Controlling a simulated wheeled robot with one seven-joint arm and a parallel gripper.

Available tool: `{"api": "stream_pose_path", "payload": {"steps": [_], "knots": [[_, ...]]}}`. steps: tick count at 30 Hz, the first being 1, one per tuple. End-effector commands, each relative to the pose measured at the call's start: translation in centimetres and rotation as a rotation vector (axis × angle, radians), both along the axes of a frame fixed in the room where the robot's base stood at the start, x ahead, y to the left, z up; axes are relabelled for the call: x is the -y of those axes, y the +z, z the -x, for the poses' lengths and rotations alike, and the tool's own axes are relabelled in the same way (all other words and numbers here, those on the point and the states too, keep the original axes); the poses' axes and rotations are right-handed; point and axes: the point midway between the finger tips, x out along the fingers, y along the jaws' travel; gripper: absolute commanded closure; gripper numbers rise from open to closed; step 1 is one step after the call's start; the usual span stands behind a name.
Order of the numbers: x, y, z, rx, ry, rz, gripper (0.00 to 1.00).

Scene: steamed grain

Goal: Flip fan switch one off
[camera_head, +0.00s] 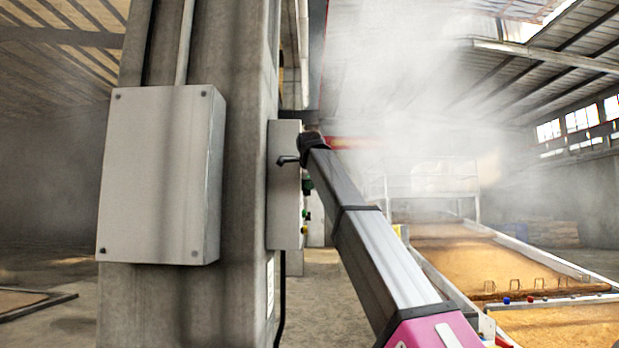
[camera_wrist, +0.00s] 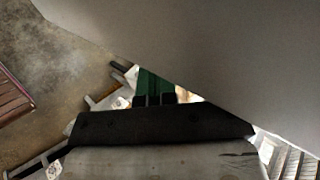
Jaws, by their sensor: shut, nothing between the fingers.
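A grey control box (camera_head: 284,190) is fixed to the side of the pillar. A dark lever (camera_head: 288,160) sticks out from it, with green controls (camera_head: 306,187) and a yellow one (camera_head: 304,230) on its edge-on right face. I cannot tell which is fan switch one. My arm reaches up to this face; its dark end (camera_head: 312,142) is beside the top of the box, and the fingers are not clear there. In the wrist view my gripper (camera_wrist: 154,99) is shut and empty. A green part (camera_wrist: 155,86) lies just beyond the fingertips; contact cannot be told.
A larger grey box (camera_head: 160,175) is on the pillar's front (camera_head: 245,120). A pale grey surface (camera_wrist: 230,50) fills the upper right of the wrist view, close by. Long grain beds (camera_head: 470,260) lie at right under steam. Floor at left is mostly clear.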

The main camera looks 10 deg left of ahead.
Motion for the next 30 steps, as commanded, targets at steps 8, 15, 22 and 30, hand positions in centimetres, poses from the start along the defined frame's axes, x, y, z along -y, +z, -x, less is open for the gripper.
{"api": "stream_pose_path", "payload": {"steps": [8, 15, 22, 30], "knots": [[-0.09, -0.33, -0.39, 0.0, 0.0, 0.0, 1.0], [-0.09, -0.37, -0.35, 0.003, 0.0, -0.001, 1.0], [-0.09, -0.63, -0.27, 0.047, 0.001, -0.012, 1.0], [-0.09, -0.75, -0.31, 0.085, 0.001, -0.02, 1.0]]}}
